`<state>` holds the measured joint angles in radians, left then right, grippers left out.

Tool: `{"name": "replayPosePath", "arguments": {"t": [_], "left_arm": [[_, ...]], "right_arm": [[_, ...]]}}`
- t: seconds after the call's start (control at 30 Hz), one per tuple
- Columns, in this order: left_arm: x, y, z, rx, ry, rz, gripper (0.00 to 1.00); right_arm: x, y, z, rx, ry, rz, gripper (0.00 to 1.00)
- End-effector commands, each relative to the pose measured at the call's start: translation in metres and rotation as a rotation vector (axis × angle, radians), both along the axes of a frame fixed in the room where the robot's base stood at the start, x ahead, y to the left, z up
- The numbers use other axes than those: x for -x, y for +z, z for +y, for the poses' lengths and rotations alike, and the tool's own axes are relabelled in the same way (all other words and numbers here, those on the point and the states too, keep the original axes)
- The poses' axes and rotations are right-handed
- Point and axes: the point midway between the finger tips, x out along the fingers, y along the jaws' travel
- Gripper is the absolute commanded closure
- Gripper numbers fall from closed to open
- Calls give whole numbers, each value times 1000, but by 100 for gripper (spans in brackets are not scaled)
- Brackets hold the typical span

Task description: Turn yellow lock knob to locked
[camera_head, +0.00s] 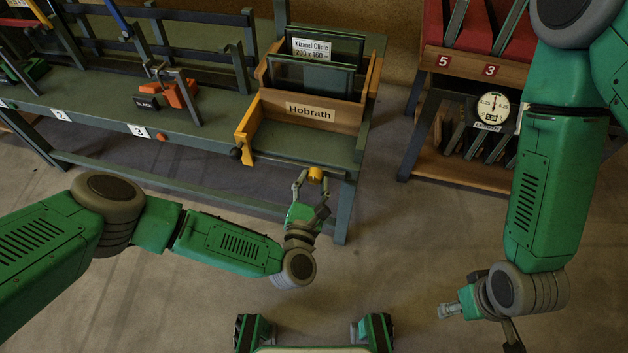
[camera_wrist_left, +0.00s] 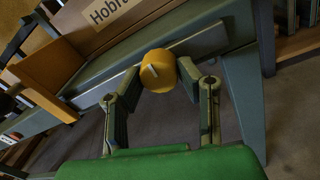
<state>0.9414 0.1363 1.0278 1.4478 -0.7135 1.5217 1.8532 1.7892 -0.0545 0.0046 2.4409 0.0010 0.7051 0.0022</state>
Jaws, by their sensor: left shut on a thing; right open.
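The yellow lock knob (camera_head: 316,174) sticks out from the front edge of the green bench, below the Hobrath box. In the left wrist view the knob (camera_wrist_left: 159,71) shows its round face with a short pale mark, slightly tilted in that picture. My left gripper (camera_head: 309,178) is at the knob, with its fingers on either side of it; it is shut on the knob. In the left wrist view my left gripper's fingers (camera_wrist_left: 155,85) flank the knob. The lock's marked positions are not readable. My right gripper (camera_head: 480,325) is open and empty, low at the right, far from the bench.
The wooden Hobrath box (camera_head: 350,117) holds dark frames on the green bench (camera_head: 220,125). A yellow wooden bar (camera_head: 249,129) is beside it. Orange clamps (camera_head: 178,94) lie further left. A rack with a dial gauge (camera_head: 492,108) stands right. The floor between is clear.

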Motion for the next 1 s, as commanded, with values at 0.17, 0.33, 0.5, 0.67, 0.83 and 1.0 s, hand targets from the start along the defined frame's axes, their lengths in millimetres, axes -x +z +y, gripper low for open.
{"name": "replayPosePath", "arguments": {"t": [0.17,0.33,0.5,0.67,0.83,1.0], "left_arm": [[0,1,-2,-92,-6,-25,98],[-1,1,-3,-229,-7,-62,98],[-1,1,-3,-386,-6,-104,98],[0,1,-3,-531,-7,-143,98],[0,1,-4,-689,-9,-183,98],[0,1,-3,-845,-8,-225,98]], "right_arm": [[0,0,0,0,0,0,51],[0,0,0,0,0,0,51],[0,1,0,0,0,0,51],[0,3,0,0,0,0,51],[0,6,0,0,0,0,51],[0,9,0,0,0,0,51]]}}
